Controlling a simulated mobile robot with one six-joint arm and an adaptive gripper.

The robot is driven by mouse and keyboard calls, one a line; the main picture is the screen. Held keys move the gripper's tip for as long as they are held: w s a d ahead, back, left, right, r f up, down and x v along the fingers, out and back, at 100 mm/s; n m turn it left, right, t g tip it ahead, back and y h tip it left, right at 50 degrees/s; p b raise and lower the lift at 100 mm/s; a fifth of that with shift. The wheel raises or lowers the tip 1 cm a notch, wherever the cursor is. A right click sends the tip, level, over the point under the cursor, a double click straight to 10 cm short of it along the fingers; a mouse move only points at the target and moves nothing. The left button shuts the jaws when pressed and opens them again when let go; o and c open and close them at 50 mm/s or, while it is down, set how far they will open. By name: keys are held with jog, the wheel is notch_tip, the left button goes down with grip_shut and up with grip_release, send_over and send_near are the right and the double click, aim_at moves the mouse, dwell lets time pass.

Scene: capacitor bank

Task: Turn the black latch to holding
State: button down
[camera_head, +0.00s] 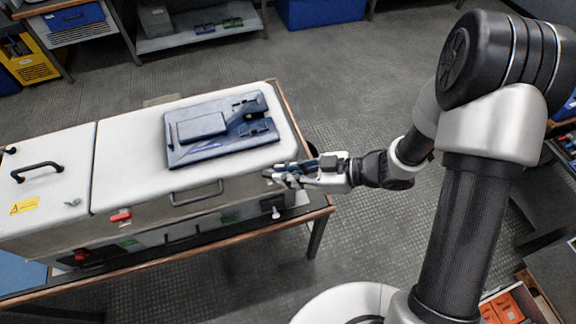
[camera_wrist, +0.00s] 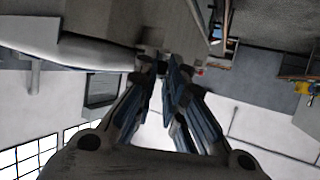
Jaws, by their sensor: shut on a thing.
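The cabinet (camera_head: 225,196) is a long pale box with a grey front, standing on a table. My gripper (camera_head: 283,177) reaches in from the right, its fingertips at the right end of the cabinet's front, just under the white lid. In the wrist view my gripper (camera_wrist: 162,68) has its fingers close together around something small and dark at the tips. This fits the black latch, but the fingers hide most of it, so its shape and angle cannot be told.
A blue-grey device (camera_head: 205,128) lies on the lid. A dark handle (camera_head: 196,193) and a red latch (camera_head: 121,216) are on the cabinet's front, left of my gripper. A white knob (camera_head: 276,212) sits below the fingers.

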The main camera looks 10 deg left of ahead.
jog(key=m+t+p, duration=0.1)
jog(key=t, duration=0.1)
jog(key=s+m+t+p, duration=0.1)
jog(key=m, duration=0.1)
jog(key=s+r+m+t+h+p, duration=0.1)
jog(key=t+p, duration=0.1)
jog(key=shift+a+m+t, duration=0.2)
jog(key=shift+m+t, duration=0.1)
jog(key=shift+m, duration=0.1)
jog(key=m+t+p, duration=0.1)
jog(key=p, duration=0.1)
jog(key=m+t+h+p, duration=0.1)
jog(key=p, duration=0.1)
jog(key=t+p, duration=0.1)
jog(key=p, duration=0.1)
jog(key=shift+s+a+f+m+h, duration=0.3)
jog(key=shift+s+f+m, duration=0.05)
jog(key=shift+m, duration=0.05)
jog(key=c, duration=1.9)
grip_release()
jog(key=shift+f, duration=0.1)
jog(key=shift+c, duration=0.2)
jog(key=shift+d, duration=0.1)
